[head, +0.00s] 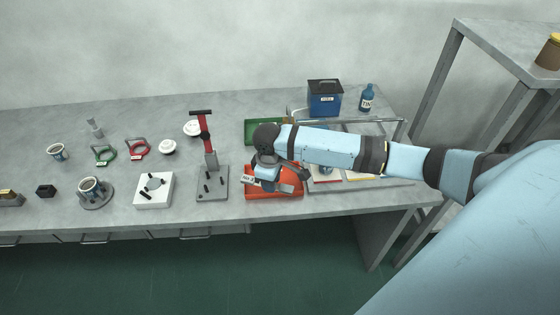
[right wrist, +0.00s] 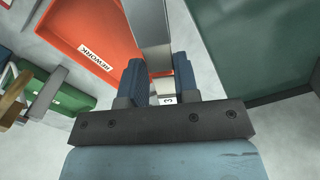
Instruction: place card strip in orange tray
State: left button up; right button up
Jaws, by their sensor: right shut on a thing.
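The orange tray (head: 287,192) sits near the front edge of the bench, under my right gripper (head: 268,183). In the right wrist view the orange tray (right wrist: 88,28) carries a white REWORK label. There my right gripper (right wrist: 158,75) is shut on the card strip (right wrist: 150,25), a long grey strip passing between the two blue fingers. A small white tag marked 3 shows at its near end. The strip reaches over the tray's edge in the picture; I cannot tell whether it touches the tray. My left gripper is not in view.
A green tray (head: 257,131) lies behind the orange one. A red-handled press (head: 210,165) stands just left of the orange tray. A blue box (head: 324,100) and a blue bottle (head: 367,97) stand at the back. The bench's front edge is close.

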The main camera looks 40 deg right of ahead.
pick_arm(q)
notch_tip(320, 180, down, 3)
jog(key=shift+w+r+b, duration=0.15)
jog(key=shift+b, duration=0.85)
pick_arm(e)
jog(key=w+d+n, duration=0.4)
jog(key=w+d, duration=0.1)
jog(key=d, duration=0.1)
jog(key=shift+w+f+n, duration=0.2)
jog(key=shift+w+n, duration=0.15)
jog(key=shift+n, duration=0.05)
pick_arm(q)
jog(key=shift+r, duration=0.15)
pick_arm(e)
jog(key=shift+d+f, duration=0.1)
jog(key=shift+f, duration=2.25)
pick_arm(q)
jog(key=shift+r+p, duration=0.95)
jog(key=shift+p, duration=0.2)
